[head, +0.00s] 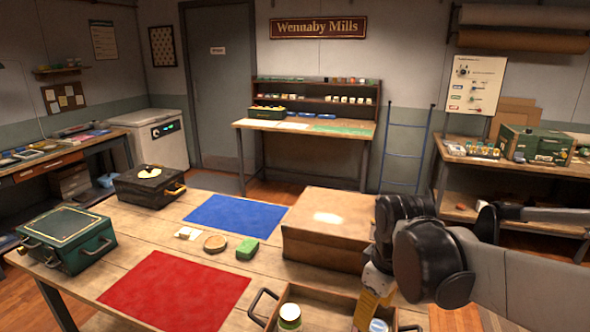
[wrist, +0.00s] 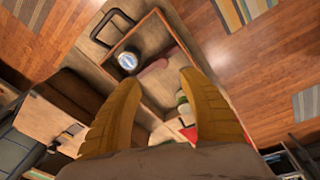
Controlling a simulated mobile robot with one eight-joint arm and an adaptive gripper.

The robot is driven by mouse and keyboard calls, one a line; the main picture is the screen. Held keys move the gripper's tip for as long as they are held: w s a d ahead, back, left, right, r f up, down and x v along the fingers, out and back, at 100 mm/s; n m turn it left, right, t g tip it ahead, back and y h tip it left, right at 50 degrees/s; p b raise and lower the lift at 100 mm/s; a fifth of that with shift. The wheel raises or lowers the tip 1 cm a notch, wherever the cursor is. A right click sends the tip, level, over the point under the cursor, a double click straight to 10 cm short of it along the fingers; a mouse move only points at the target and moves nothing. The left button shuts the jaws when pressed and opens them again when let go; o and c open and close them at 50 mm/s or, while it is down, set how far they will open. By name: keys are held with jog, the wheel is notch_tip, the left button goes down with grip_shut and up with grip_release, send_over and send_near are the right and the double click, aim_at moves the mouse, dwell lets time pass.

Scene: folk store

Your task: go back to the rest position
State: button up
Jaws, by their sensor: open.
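My gripper (head: 370,300) hangs at the lower right in the head view, over the right part of a wooden tray (head: 325,291) with dark handles. In the wrist view my gripper (wrist: 160,80) shows two ribbed yellow-brown fingers spread wide, with nothing held between them. The tray lies below the fingers there. One lidded jar (wrist: 127,61) stands in a tray compartment, and another is partly hidden by the right finger. In the head view a jar (head: 290,316) stands in the tray's left part. My arm hides part of the tray's right side.
The worktable holds a brown box (head: 327,232) just behind the tray, a red mat (head: 175,292), a blue mat (head: 236,215), a green block (head: 248,249), a round wooden piece (head: 215,243), a green case (head: 67,239) and a black case (head: 149,188). Shelves stand farther back.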

jog(key=s+d+r+m+t, duration=0.2)
jog(key=s+m+t, duration=0.3)
jog(key=s+m, duration=0.3)
jog(key=shift+s+d+m, duration=0.15)
jog(key=shift+s+m, duration=0.15)
jog(key=shift+s, duration=0.65)
